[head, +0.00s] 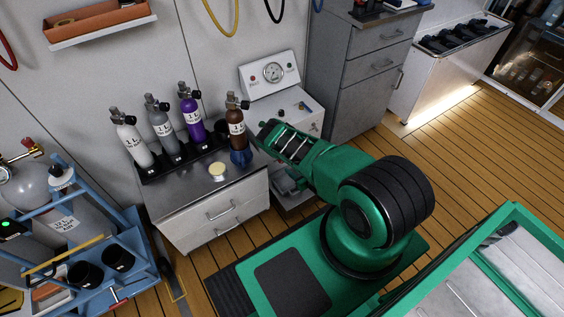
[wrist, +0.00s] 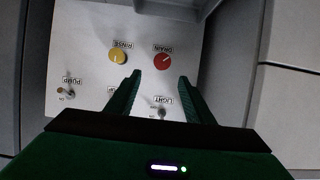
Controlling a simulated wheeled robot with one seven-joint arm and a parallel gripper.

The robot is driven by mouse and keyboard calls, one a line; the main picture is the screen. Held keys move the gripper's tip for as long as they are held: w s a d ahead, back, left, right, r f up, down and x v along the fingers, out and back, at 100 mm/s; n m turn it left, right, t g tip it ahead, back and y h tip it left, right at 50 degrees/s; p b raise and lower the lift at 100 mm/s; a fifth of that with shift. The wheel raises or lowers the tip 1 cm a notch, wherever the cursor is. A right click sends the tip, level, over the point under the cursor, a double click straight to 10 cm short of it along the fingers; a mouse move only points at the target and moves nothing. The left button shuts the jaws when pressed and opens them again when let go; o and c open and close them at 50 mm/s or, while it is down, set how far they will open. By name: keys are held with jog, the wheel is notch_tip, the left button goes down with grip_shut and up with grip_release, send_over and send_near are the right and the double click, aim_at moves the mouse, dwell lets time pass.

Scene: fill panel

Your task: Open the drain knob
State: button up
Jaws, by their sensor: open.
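The drain knob (wrist: 163,61) is a round red knob with a pale mark slanting to the upper right, under an upside-down DRAIN label. It sits on a light panel (wrist: 90,35) in the wrist view. My gripper (wrist: 159,80) is open and empty. Its two green fingers point toward the panel, and the knob shows just beyond the fingertips, between their lines. I see no contact with it.
A yellow rinse knob (wrist: 117,57) is left of the drain knob. A pump switch (wrist: 68,93) and a light switch (wrist: 162,112) are on the same panel. Several bottles, including a brown one (head: 236,125), stand on the counter left of my arm.

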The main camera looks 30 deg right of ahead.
jog(key=x, duration=1)
jog(key=shift+w+a, duration=0.25)
jog(key=shift+w, duration=0.15)
jog(key=shift+f, duration=0.15)
